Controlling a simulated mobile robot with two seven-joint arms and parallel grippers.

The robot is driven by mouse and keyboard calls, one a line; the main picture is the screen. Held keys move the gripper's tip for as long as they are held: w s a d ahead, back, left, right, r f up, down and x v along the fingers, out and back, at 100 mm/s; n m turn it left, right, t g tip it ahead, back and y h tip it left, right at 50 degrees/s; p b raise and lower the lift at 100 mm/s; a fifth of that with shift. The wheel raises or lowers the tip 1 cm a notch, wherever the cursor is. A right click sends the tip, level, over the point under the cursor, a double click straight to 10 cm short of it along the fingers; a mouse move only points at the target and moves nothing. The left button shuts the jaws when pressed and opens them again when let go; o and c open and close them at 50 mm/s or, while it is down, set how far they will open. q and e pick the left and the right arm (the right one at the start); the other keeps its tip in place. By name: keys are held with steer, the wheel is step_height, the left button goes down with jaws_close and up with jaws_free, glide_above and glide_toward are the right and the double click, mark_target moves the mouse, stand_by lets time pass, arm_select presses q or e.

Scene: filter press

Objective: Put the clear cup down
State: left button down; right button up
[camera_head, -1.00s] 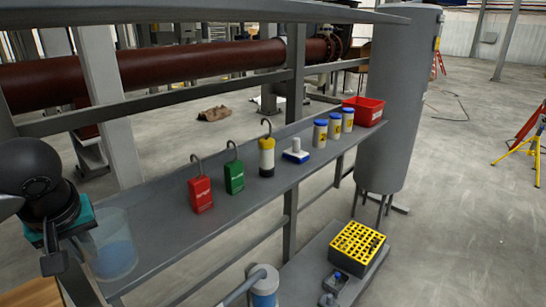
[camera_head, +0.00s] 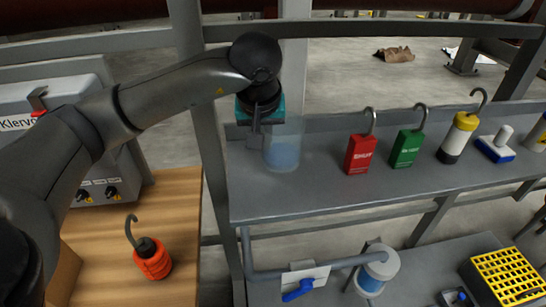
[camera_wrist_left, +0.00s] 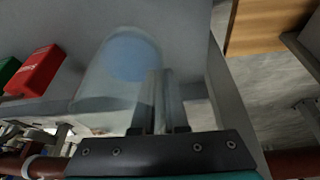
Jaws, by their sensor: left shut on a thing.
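The clear cup (camera_head: 283,150), with blue contents, is upright at the left end of the grey shelf (camera_head: 330,190). Its base looks at or just above the shelf surface; I cannot tell if it touches. My left gripper (camera_head: 257,128) comes in from the left and is shut on the cup's left side. In the left wrist view the cup (camera_wrist_left: 115,70) is see-through beside the two close-set fingers of the left gripper (camera_wrist_left: 155,95). My right gripper is not in view.
Below left is a wooden bench (camera_head: 185,235) with an orange hooked item (camera_head: 152,260).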

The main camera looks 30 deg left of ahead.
mark_target(264, 162)
arm_select(q)
step_height(264, 162, down, 3)
steer(key=shift+r, duration=0.15)
steer(key=shift+f+b, duration=0.3)
steer(key=shift+f, duration=1.25)
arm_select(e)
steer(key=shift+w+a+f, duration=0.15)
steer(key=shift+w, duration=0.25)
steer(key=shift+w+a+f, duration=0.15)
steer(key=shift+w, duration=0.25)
arm_select(q)
steer(key=shift+f, duration=0.15)
steer(key=c, duration=0.9)
jaws_free()
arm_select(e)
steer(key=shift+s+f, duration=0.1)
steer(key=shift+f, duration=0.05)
